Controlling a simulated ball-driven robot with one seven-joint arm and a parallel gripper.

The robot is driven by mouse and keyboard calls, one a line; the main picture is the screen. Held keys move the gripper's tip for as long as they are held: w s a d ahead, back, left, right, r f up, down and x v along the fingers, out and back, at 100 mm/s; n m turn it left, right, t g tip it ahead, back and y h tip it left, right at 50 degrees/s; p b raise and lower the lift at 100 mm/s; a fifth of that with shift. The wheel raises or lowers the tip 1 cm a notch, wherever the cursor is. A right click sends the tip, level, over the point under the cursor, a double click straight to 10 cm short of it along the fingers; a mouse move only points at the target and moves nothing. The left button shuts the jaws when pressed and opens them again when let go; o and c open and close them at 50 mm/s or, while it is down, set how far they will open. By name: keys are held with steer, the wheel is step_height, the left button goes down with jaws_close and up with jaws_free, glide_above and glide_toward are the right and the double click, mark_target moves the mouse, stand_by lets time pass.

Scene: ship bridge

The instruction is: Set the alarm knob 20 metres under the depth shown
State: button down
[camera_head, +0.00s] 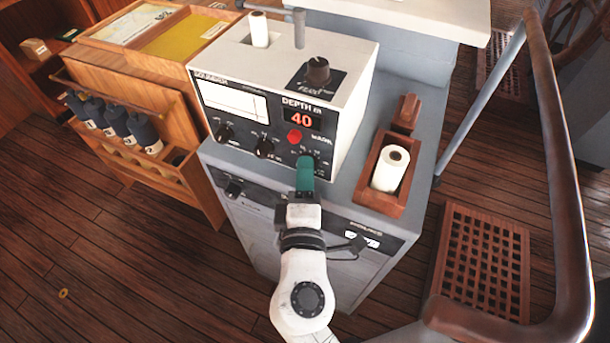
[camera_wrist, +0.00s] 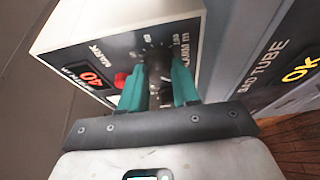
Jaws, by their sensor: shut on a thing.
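The echo sounder (camera_head: 270,55) is a white box with a black front panel. Its red depth display (camera_head: 302,120) reads 40 under "DEPTH m". My gripper (camera_head: 306,165) has green fingers and is at the lower right of the panel, shut on the alarm knob. In the wrist view the dark alarm knob (camera_wrist: 160,78) sits between the green fingertips, beside the "ALARM m" lettering. Some scale numbers show around it, but the pointer's setting cannot be read. The red button (camera_head: 295,136) marked "MARK" is just above the fingers and also shows in the wrist view (camera_wrist: 121,80).
Two black knobs (camera_head: 264,147) sit left on the panel. A larger black knob (camera_head: 318,72) and a paper roll (camera_head: 259,28) are on top. A wooden box (camera_head: 366,190) with a white roll stands right. A curved handrail (camera_head: 566,180) bounds the right side.

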steer(key=shift+f+b, duration=0.25)
steer(key=shift+b, duration=0.1)
steer(key=m+t+h+b, duration=0.1)
steer(key=m+b, duration=0.2)
steer(key=b, duration=0.5)
steer(key=m+t+h+b, duration=0.1)
steer(key=m+b, duration=0.3)
steer(key=b, duration=0.4)
steer(key=m+t+b, duration=0.1)
steer(key=m+b, duration=0.3)
steer(key=b, duration=0.4)
steer(key=shift+a+f+h, duration=0.15)
steer(key=shift+f+h, duration=0.25)
steer(key=shift+r+m+b, duration=0.15)
steer(key=shift+m+b, duration=0.35)
steer(key=shift+b, duration=0.25)
steer(key=c, duration=0.8)
jaws_free()
steer(key=shift+r, duration=0.1)
steer(key=v, duration=1)
steer(key=shift+s+a+f+b, duration=0.2)
steer(key=shift+s+f+b, duration=0.05)
steer(key=shift+f+b, duration=0.1)
